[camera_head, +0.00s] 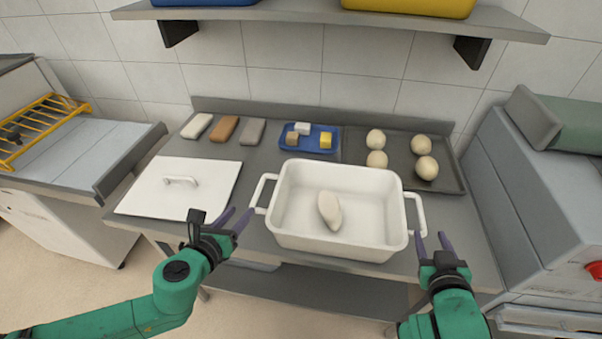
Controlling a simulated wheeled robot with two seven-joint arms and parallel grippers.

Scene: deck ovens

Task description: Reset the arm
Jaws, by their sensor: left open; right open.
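My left gripper (235,221) is open and empty, with its purple fingers near the left handle of a white rectangular pan (285,240). My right gripper (432,244) is open and empty, just below the pan's right handle. I cannot tell whether either gripper touches a handle. Both green arms reach in from the bottom of the view. The pan stands on the grey table (265,141) with one pale oval dough piece (329,210) inside.
A white lid (215,180) lies left of the pan. Behind are three bars (224,128), a blue tray (288,143) with small blocks, and a dark tray (398,178) with several dough balls. A shelf (320,22) hangs above. Machines flank the table (545,200).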

